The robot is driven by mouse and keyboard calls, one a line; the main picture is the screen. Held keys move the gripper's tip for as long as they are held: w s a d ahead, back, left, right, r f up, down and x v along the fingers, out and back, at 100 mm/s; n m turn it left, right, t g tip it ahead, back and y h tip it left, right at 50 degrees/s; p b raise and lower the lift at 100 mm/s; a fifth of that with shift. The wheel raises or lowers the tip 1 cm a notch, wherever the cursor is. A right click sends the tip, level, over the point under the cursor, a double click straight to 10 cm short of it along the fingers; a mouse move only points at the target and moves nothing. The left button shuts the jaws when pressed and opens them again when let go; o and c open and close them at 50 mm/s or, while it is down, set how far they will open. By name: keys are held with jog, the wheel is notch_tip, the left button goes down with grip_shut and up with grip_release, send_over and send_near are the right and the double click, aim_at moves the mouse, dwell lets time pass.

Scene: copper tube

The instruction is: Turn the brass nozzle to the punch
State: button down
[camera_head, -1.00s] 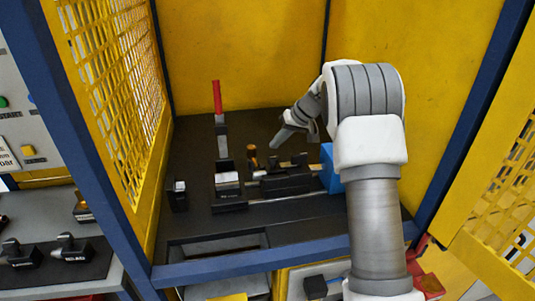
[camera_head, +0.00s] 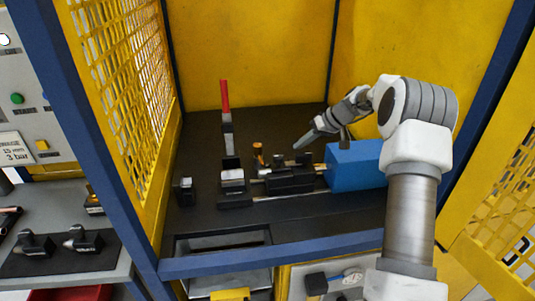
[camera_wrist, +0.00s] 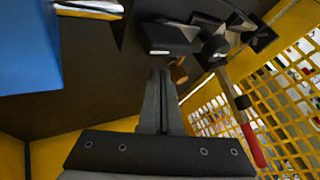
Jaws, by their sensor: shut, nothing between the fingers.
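The brass nozzle (camera_head: 258,153) is a small copper-coloured upright piece behind the black fixture (camera_head: 290,179) in the head view. In the wrist view the nozzle (camera_wrist: 179,72) shows just beyond and to the right of the fingertips, partly covered by black parts. My gripper (camera_head: 297,146) is to the right of the nozzle, apart from it, above the back of the fixture. Its fingers (camera_wrist: 161,73) are together and empty in the wrist view. I cannot tell for certain which part is the punch.
A blue block (camera_head: 353,167) stands right of the fixture. A red-handled lever (camera_head: 225,97) rises left of the nozzle. A small black block (camera_head: 184,191) stands further left. Yellow walls and a mesh panel (camera_head: 130,100) enclose the dark bench. The bench is clear at the back left.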

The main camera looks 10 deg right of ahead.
aim_at(260, 155)
jog(key=p+x, duration=0.1)
jog(key=x, duration=0.8)
jog(key=shift+w+a+f, duration=0.1)
jog(key=shift+a+f, duration=0.05)
jog(key=shift+f, duration=0.25)
jog(key=a, duration=0.1)
jog(key=a+p, duration=0.1)
jog(key=a, duration=0.1)
jog(key=shift+a+r, duration=0.1)
jog(key=shift+r, duration=0.15)
jog(key=shift+a+p, duration=0.3)
jog(key=shift+a, duration=0.1)
jog(key=shift+f, duration=0.1)
jog(key=shift+s+a+b, duration=0.25)
jog(key=shift+a+b, duration=0.15)
jog(key=shift+b, duration=0.55)
jog(key=shift+s+a+b, duration=0.1)
jog(key=shift+a+b, duration=0.2)
jog(key=shift+r+p, duration=0.2)
jog(key=shift+p, duration=0.1)
